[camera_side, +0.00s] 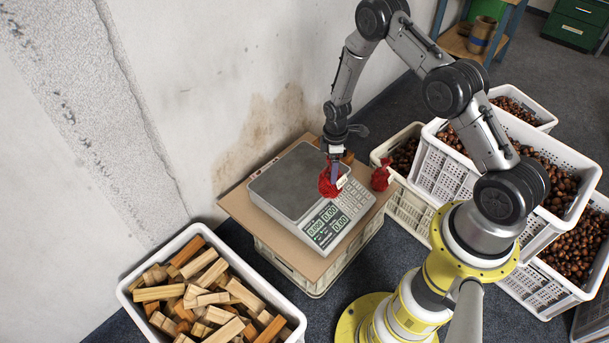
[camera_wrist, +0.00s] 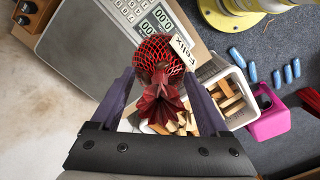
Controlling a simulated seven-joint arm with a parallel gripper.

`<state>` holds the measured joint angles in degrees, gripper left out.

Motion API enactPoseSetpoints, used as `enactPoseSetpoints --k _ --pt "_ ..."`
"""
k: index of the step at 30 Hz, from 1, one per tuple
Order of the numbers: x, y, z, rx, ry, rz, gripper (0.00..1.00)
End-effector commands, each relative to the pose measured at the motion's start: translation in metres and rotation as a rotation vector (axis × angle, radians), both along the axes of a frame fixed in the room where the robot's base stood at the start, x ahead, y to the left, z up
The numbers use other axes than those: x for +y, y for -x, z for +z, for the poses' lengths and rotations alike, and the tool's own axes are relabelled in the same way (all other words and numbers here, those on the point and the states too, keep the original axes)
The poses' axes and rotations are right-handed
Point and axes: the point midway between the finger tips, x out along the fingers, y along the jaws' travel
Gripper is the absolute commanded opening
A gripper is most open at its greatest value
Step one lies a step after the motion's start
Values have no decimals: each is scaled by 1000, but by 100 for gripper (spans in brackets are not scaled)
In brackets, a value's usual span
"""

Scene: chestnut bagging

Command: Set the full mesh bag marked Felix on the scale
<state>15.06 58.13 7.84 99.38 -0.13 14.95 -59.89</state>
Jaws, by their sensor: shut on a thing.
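A red mesh bag with a gathered top (camera_wrist: 160,58) hangs between my two purple fingers in the wrist view; its white tag (camera_wrist: 181,48) reads Felix. My gripper (camera_side: 334,174) is shut on this bag (camera_side: 327,187) in the side view and holds it near the scale's plate edge and keypad. I cannot tell whether the bag touches the scale. The scale (camera_side: 290,178) has a grey plate and a lit display and keypad (camera_side: 335,221). The scale's plate also shows at the left in the wrist view (camera_wrist: 82,48).
A second red bag (camera_side: 381,177) is right of the scale. The scale stands on a brown board (camera_side: 242,207) over a crate. A wood-filled crate (camera_side: 126,292) is front left; chestnut crates (camera_side: 443,178) are at right. Blue pieces (camera_wrist: 251,72) and a pink object (camera_wrist: 268,119) lie on the floor.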

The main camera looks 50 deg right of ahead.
Motion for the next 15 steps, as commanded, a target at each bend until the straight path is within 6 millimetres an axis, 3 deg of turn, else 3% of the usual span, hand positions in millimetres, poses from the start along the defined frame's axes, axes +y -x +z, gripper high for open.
enactPoseSetpoints --k 9,15 --pt "-18 -66 -28 -10 3 0 0" --pt "-25 -94 -52 -8 2 0 0"
